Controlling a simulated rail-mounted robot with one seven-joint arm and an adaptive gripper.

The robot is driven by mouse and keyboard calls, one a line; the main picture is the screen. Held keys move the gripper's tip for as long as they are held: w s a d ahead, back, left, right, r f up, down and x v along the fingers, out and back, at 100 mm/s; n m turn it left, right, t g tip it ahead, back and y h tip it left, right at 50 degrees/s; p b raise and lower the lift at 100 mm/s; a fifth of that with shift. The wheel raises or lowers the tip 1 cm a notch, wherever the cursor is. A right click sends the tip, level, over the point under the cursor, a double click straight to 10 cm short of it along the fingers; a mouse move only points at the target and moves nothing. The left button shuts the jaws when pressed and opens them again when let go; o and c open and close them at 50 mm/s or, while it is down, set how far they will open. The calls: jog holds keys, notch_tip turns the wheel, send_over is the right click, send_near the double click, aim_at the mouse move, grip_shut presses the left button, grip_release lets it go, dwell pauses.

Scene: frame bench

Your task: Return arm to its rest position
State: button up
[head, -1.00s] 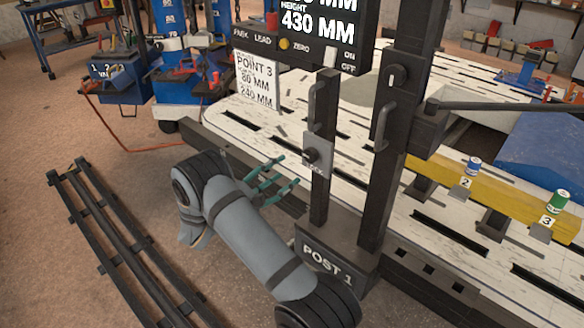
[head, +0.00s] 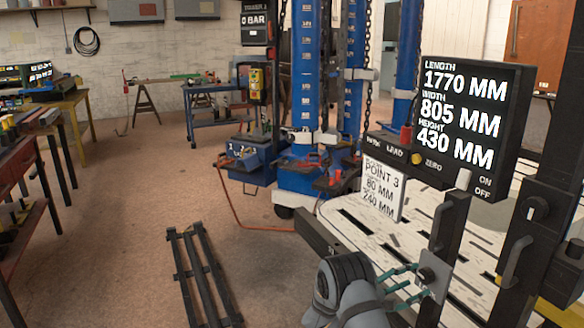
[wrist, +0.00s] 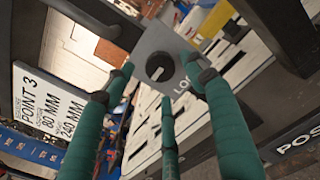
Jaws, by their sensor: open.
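My gripper (head: 420,280) has teal fingers and is open at the left side of the black post. In the wrist view its fingers (wrist: 160,92) are spread around the grey lock plate with its round black knob (wrist: 160,67). No finger visibly grips the knob, and I cannot tell whether any touches the plate. The lock plate (head: 436,272) also shows in the head view, partly behind the fingertips. My grey arm comes up from the bottom edge of the head view.
A display (head: 465,115) reads 1770, 805 and 430 mm above the white slotted bench (head: 350,215). A "POINT 3" card (head: 381,188) hangs beside it. Black rails (head: 203,275) lie on the floor at left. Blue equipment (head: 290,180) stands behind; open floor lies between.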

aim_at(423, 277)
jog(key=x, duration=0.4)
jog(key=shift+w+d+r+n+p, duration=0.1)
jog(key=shift+d+r+n+p, duration=0.05)
jog(key=shift+n+p, duration=0.25)
jog(key=shift+n, duration=0.4)
jog(key=shift+v, duration=1.1)
jog(key=shift+d, duration=0.1)
